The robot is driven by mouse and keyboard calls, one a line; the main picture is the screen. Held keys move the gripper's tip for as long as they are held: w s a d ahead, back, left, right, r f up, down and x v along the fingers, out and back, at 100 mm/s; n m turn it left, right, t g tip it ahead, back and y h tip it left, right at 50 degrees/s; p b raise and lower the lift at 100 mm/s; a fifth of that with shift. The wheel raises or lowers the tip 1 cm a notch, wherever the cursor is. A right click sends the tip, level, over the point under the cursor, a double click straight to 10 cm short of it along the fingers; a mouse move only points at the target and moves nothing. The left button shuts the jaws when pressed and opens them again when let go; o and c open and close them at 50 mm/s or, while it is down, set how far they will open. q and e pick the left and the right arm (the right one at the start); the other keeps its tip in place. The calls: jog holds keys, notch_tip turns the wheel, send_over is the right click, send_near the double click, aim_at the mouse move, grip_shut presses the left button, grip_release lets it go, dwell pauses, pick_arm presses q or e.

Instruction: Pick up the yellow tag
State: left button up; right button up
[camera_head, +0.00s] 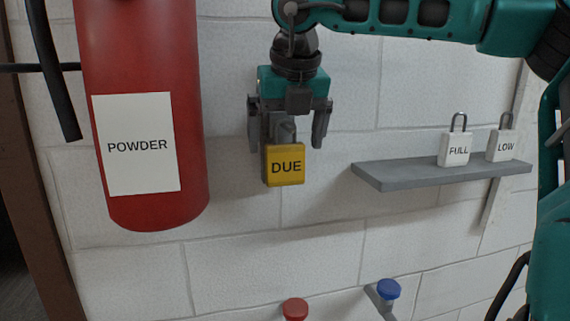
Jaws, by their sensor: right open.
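The yellow tag (285,166) reads "DUE" and is upright in front of the white block wall, right of the red extinguisher. My right gripper (289,138) points down just above it, with its fingers open on either side of the tag's upper part. The top of the tag is partly hidden by the gripper, and I cannot tell whether a finger touches it. What holds the tag up is not clear. My left gripper is not in view.
A red cylinder labelled "POWDER" (140,60) with a black hose (52,75) stands at the left. A grey shelf (400,177) at the right bears two white tags, "FULL" (455,150) and "LOW" (502,146). A red knob (295,308) and a blue knob (388,289) are below.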

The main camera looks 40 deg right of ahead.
jog(key=shift+w+f, duration=0.15)
jog(key=shift+f, duration=0.25)
jog(key=shift+c, duration=0.2)
jog(key=c, duration=1.1)
jog(key=shift+r, duration=0.15)
